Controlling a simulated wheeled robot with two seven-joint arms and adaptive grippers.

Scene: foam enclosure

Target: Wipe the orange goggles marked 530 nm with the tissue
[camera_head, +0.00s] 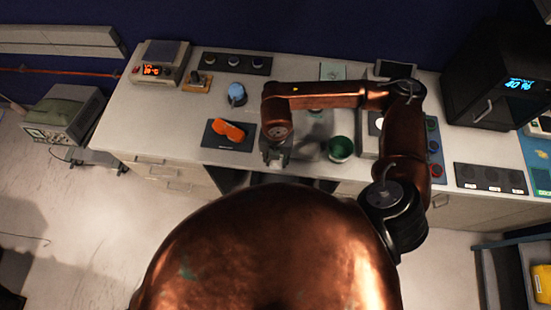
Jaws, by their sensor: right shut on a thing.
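The orange goggles (228,131) lie on a dark mat (214,141) near the front edge of the bench. The 530 nm marking is too small to read. My right gripper (275,160) points down just right of the mat, apart from the goggles, near the bench's front edge. It is shut on a small pale thing at its fingertips that looks like the tissue; the fingers hide most of it. My left gripper is not in view.
A green round container (341,148) stands right of my gripper. A blue-topped object (237,94) stands behind the goggles. A scale-like device (160,63) is at the back left, and a black cabinet (497,85) at the right. The bench left of the mat is clear.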

